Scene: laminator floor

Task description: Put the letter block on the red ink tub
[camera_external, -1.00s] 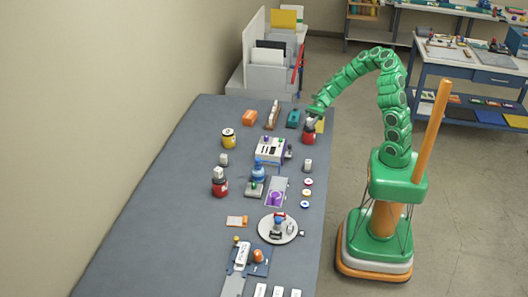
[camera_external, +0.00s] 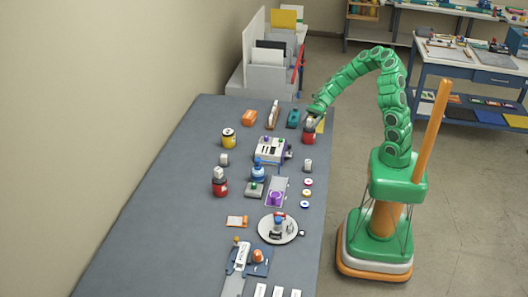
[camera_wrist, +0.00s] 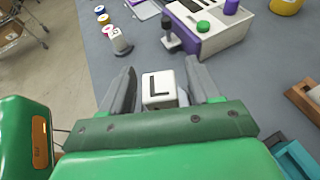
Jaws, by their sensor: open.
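A white letter block (camera_wrist: 159,91) with a black "L" stands between the two grey fingers of my gripper (camera_wrist: 160,76) in the wrist view. The fingers are open, with a gap visible beside the block. In the external view my gripper (camera_external: 315,113) is at the far right edge of the table, just over a red ink tub (camera_external: 309,136). This tub is hidden in the wrist view, and I cannot tell exactly how the block rests on it. Another red tub (camera_external: 219,188) with a whitish top stands farther left.
A teal item (camera_external: 293,118) and an orange item (camera_external: 249,118) lie at the far end. The table's left side is clear.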

